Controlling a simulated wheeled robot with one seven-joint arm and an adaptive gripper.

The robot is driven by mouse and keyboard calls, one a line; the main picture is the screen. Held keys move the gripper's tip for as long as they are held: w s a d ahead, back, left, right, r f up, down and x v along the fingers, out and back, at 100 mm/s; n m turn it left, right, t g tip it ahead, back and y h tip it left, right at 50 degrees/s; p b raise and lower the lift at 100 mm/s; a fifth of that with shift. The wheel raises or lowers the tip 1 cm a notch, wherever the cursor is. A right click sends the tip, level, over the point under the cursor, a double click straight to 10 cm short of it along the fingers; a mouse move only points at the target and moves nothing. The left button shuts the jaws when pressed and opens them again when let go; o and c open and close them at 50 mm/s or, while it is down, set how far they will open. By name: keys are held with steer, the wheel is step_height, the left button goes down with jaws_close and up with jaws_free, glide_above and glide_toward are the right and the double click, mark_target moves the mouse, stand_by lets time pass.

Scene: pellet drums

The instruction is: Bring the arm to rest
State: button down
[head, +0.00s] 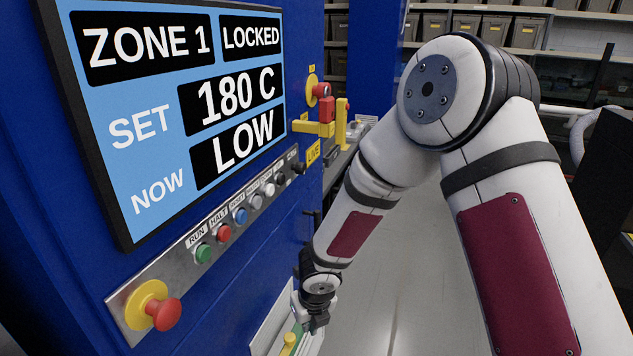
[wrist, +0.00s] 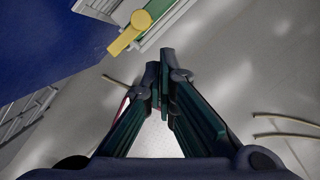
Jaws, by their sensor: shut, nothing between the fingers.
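My arm reaches forward and down on the right in the head view, bent at the elbow. My gripper (head: 311,316) hangs low beside the blue machine (head: 235,300). In the wrist view my gripper (wrist: 160,85) points down over the grey floor, its two fingers shut together with nothing between them. A yellow handle (wrist: 130,32) on a pale box with a green strip is just ahead of the fingertips, apart from them in the picture.
The machine's screen (head: 190,90) reads ZONE 1 LOCKED, SET 180 C, NOW LOW. A row of buttons (head: 240,218) and a red emergency knob (head: 163,314) jut out below it. Shelves with bins (head: 470,25) stand behind. Thin tan strands (wrist: 285,120) lie on the floor, which is otherwise open.

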steer(key=s+d+r+m+t+h, duration=0.1)
steer(key=d+r+m+h, duration=0.1)
steer(key=d+r+m, duration=0.85)
steer(key=s+d+r+m+t+h, duration=0.1)
steer(key=d+r+m+h, duration=0.1)
steer(key=d+r+m, duration=0.85)
steer(key=s+r+m+y, duration=0.1)
steer(key=s+r+m, duration=0.5)
steer(key=s+m, duration=0.4)
steer(key=s+r+m+y, duration=0.1)
steer(key=s+r+m, duration=0.5)
steer(key=s+m, duration=0.4)
steer(key=shift+s+d+r+y, duration=0.3)
steer(key=shift+s+y, duration=0.1)
steer(key=shift+s, duration=0.15)
